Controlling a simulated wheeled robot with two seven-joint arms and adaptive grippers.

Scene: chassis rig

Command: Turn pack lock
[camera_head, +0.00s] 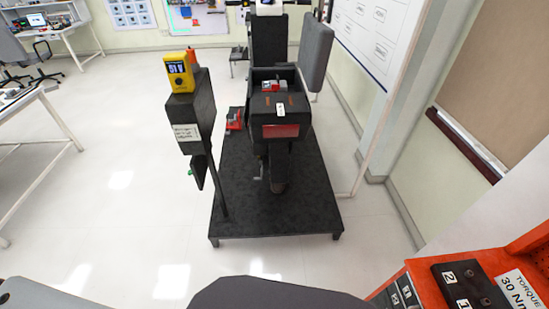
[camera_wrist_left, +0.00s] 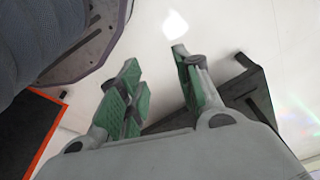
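The chassis rig stands ahead in the head view on a black platform (camera_head: 275,218). A red and grey part (camera_head: 273,87) sits in the box opening. A small handle-like part (camera_head: 259,172) shows below the box. I cannot tell which part is the pack lock. My left gripper (camera_wrist_left: 160,70) shows in the left wrist view, with its green-padded fingers apart and nothing between them. It is away from the rig parts. My right gripper is not in view.
A post on the platform carries a dark box (camera_head: 190,115) and a yellow meter (camera_head: 179,73). A red and grey item (camera_head: 233,119) sits beside the rig. An orange cart (camera_head: 480,265) is at lower right. White floor (camera_head: 120,230) is clear at left.

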